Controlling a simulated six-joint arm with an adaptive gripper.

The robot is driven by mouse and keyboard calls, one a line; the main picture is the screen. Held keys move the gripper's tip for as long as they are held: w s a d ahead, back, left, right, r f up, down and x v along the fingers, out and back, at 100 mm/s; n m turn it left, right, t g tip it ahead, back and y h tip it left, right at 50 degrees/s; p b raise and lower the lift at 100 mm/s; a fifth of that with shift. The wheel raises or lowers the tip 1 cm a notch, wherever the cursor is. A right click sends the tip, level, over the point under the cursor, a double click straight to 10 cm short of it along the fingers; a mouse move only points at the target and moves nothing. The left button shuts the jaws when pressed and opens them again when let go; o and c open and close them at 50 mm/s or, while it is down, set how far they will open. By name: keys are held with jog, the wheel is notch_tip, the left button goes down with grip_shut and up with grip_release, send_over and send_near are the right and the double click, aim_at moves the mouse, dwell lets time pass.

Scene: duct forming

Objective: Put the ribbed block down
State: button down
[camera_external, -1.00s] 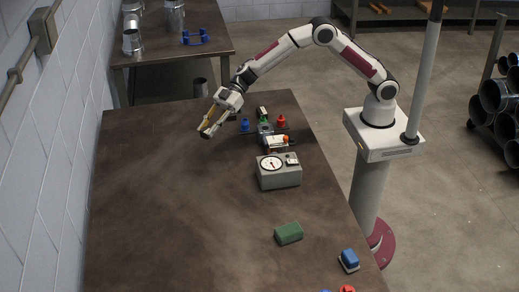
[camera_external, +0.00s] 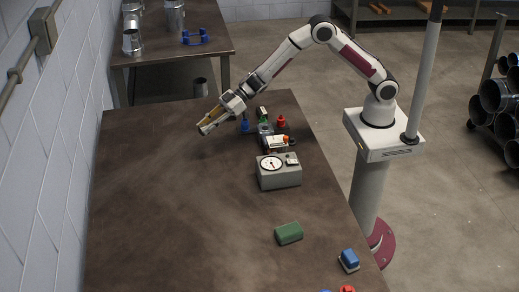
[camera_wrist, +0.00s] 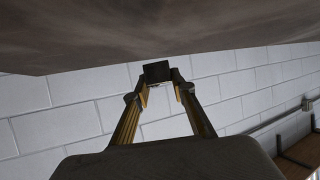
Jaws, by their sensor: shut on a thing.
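My gripper (camera_external: 207,126) is shut on a small block, which I take to be the ribbed block (camera_wrist: 157,71). In the wrist view the block shows dark between the two fingertips; its ribs cannot be made out. In the external view my gripper is above the far part of the brown table (camera_external: 170,200), tilted well toward level and pointing left. The block is too small there to tell its shape, and its height above the table is hard to judge.
A grey box with a dial (camera_external: 278,172), a blue piece (camera_external: 245,124), a red piece (camera_external: 281,121) and other small items stand right of my gripper. A green block (camera_external: 289,233) and a blue block (camera_external: 349,260) lie nearer. The table's left and middle are clear.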

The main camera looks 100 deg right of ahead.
dwell(0.3)
send_over(209, 152)
jog(key=shift+w+a+f, duration=0.1)
jog(key=shift+w+f, duration=0.05)
jog(key=shift+f, duration=2.95)
jog(key=shift+f, duration=1.9)
jog(key=shift+f, duration=0.1)
jog(key=c, duration=1.7)
grip_release()
